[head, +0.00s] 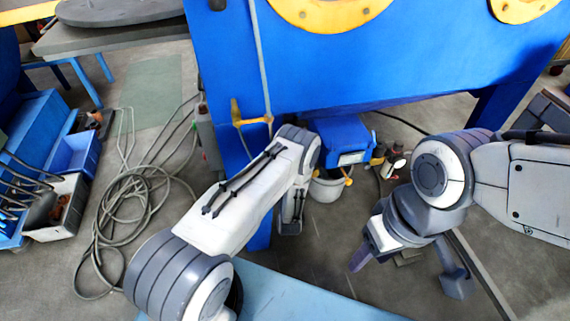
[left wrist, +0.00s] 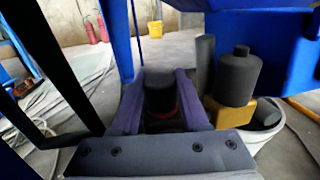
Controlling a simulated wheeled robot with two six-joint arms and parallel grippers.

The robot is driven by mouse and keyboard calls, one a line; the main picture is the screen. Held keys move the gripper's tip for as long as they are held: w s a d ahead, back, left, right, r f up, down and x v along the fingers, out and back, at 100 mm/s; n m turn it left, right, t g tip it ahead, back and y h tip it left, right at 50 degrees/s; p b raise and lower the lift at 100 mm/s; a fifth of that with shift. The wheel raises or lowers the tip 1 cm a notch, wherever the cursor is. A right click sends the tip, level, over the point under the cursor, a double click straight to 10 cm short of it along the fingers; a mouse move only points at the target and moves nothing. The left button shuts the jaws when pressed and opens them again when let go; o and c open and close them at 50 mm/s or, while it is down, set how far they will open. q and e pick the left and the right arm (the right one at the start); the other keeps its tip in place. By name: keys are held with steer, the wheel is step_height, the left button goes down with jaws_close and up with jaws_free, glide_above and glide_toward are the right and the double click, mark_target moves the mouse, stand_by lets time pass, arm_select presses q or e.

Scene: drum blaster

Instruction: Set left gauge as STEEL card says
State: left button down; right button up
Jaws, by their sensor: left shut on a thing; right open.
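My left gripper (left wrist: 160,78) is shut on a dark round knob (left wrist: 163,103) with a reddish ring, seen between its purple fingers in the left wrist view. What the knob belongs to is hidden. In the head view my left arm reaches to the blue machine's lower front, and its forearm hides most of that gripper. My right gripper (head: 408,266) is open and empty, low at the right over the floor. I cannot make out a gauge face or a STEEL card in either view.
The blue machine (head: 330,70) fills the top. Below it are a blue box (head: 343,135) and a grey bucket (head: 325,190). A coiled hose (head: 135,215) lies on the floor at left, by a grey bin (head: 60,215). Dark cylinders (left wrist: 236,78) stand right of my left gripper.

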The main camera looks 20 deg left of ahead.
arm_select(q)
steer(key=shift+w, duration=0.1)
steer(key=c, duration=0.7)
jaws_free()
step_height(320, 180, up, 5)
steer(key=p, duration=0.3)
steer(key=shift+r, duration=0.1)
steer(key=s+d+r+p, duration=0.1)
steer(key=d+r, duration=0.1)
steer(key=d, duration=0.1)
steer(key=s+d+r+p, duration=0.1)
steer(key=d+r, duration=0.1)
steer(key=d, duration=0.2)
steer(key=s+d+r+p, duration=0.1)
steer(key=d, duration=0.3)
steer(key=shift+d+r, duration=0.2)
steer(key=shift+r, duration=0.2)
